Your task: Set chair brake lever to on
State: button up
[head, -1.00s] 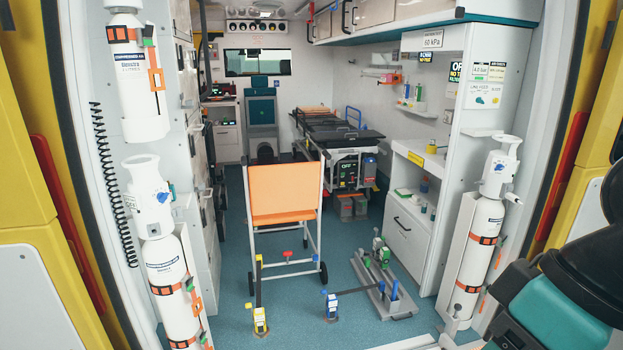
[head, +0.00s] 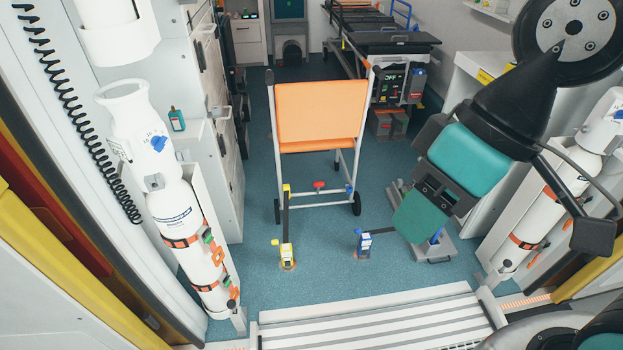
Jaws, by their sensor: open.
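The orange chair (head: 320,112) stands on the blue floor on a white wheeled frame, its back panel upright. A small red lever (head: 319,184) sits on the low cross bar of the frame, between the rear wheels; it looks like the brake lever. Its exact setting is too small to tell. My gripper (head: 420,216), teal and black, hangs from the upper right, to the right of the chair and apart from it. It is open and empty; its fingertips are seen from behind and not clearly separated.
A yellow floor buckle (head: 287,255) has a black strap reaching up towards the chair's left side. A blue floor buckle (head: 364,244) has a strap running right, behind my gripper. The ramp (head: 375,320) is in front. Gas cylinders (head: 185,215) stand at the left and right.

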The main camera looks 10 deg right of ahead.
aim_at(318, 184)
jog(key=i, duration=1.7)
